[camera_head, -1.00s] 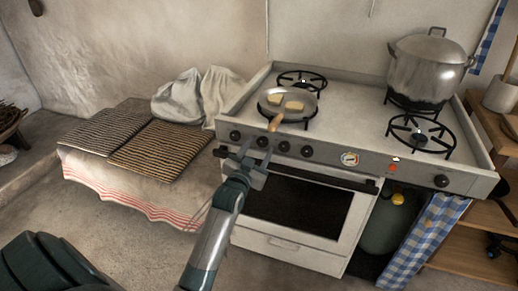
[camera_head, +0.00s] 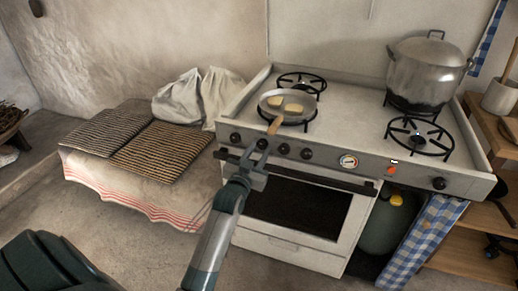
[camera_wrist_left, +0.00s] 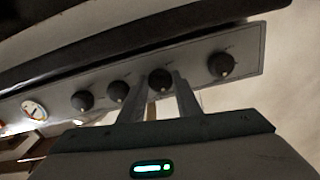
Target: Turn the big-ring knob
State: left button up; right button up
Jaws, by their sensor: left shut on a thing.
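The stove's front panel (camera_head: 325,155) carries a row of dark round knobs at the left and one knob (camera_head: 438,182) at the far right. My left gripper (camera_head: 256,154) is at the second knob from the left (camera_head: 262,144). In the left wrist view that knob (camera_wrist_left: 161,77) sits between the two fingers, which are shut on it. The neighbouring knobs, one to the right (camera_wrist_left: 222,64) and one to the left (camera_wrist_left: 117,91), are clear of the fingers. I cannot read which knob is the big-ring one. My right gripper is not in view.
A frying pan (camera_head: 272,102) with food pieces stands on the front left burner, its wooden handle (camera_head: 275,125) reaching over the knobs. A large lidded pot (camera_head: 425,75) is at the back right. The oven handle (camera_head: 300,172) runs just below the panel.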

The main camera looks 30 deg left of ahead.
pick_arm(q)
jog(key=n+p, duration=0.3)
jog(key=shift+d+r, duration=0.1)
jog(key=shift+n+p, duration=0.3)
jog(key=shift+n, duration=0.3)
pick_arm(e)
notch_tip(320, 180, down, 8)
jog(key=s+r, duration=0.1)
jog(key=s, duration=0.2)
pick_arm(q)
jog(key=n+p, duration=0.2)
jog(key=n, duration=0.2)
jog(key=shift+p, duration=0.4)
jog(key=shift+d+n+p, duration=0.1)
jog(key=shift+n+p, duration=0.75)
jog(key=shift+n, duration=1.25)
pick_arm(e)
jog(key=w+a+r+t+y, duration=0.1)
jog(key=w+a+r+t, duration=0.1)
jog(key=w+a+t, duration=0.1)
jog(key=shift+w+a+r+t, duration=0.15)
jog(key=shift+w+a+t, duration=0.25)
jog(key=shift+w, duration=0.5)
pick_arm(q)
jog(key=o, duration=1.1)
jog(key=shift+c, duration=0.2)
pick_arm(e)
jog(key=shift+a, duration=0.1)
